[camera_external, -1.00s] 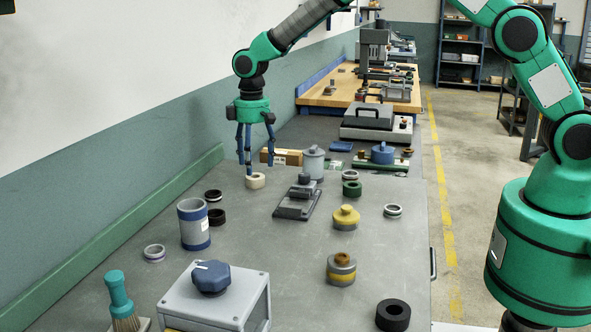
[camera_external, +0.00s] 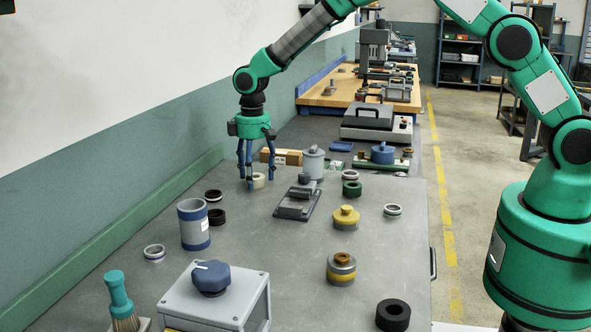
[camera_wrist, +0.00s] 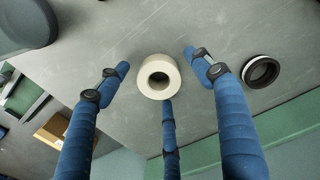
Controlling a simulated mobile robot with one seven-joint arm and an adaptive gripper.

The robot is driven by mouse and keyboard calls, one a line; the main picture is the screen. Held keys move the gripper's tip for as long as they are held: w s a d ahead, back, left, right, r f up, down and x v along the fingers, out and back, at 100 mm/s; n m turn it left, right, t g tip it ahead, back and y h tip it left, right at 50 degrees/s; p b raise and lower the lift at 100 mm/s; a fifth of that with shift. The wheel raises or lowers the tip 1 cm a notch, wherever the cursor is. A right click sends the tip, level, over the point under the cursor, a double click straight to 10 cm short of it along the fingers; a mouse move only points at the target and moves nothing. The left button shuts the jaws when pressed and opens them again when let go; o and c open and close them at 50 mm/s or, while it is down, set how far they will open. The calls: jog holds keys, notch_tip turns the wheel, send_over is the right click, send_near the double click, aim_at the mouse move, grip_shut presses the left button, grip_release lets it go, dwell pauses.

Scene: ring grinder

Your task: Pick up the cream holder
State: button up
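The cream holder is a short cream ring (camera_external: 259,181) with a hole in its middle, lying flat on the grey bench towards its back left. In the wrist view it (camera_wrist: 146,76) sits between the tips of my three blue fingers. My gripper (camera_external: 257,180) points straight down over it, fingertips low around it. In the wrist view my gripper (camera_wrist: 156,72) is open, and gaps show between the fingers and the ring. In the external view one finger partly covers the ring.
A black ring (camera_external: 213,195) lies to the front left of the cream holder, also seen in the wrist view (camera_wrist: 260,72). A grey lidded pot (camera_external: 313,162) and a cardboard box (camera_external: 282,157) stand close by. The green wall rail (camera_external: 190,176) runs along the left.

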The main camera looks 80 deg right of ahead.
aim_at(255, 176)
jog(key=c, duration=1.2)
jog(key=shift+r, duration=0.1)
jog(key=shift+c, duration=0.2)
notch_tip(255, 176, up, 10)
jog(key=p, duration=0.2)
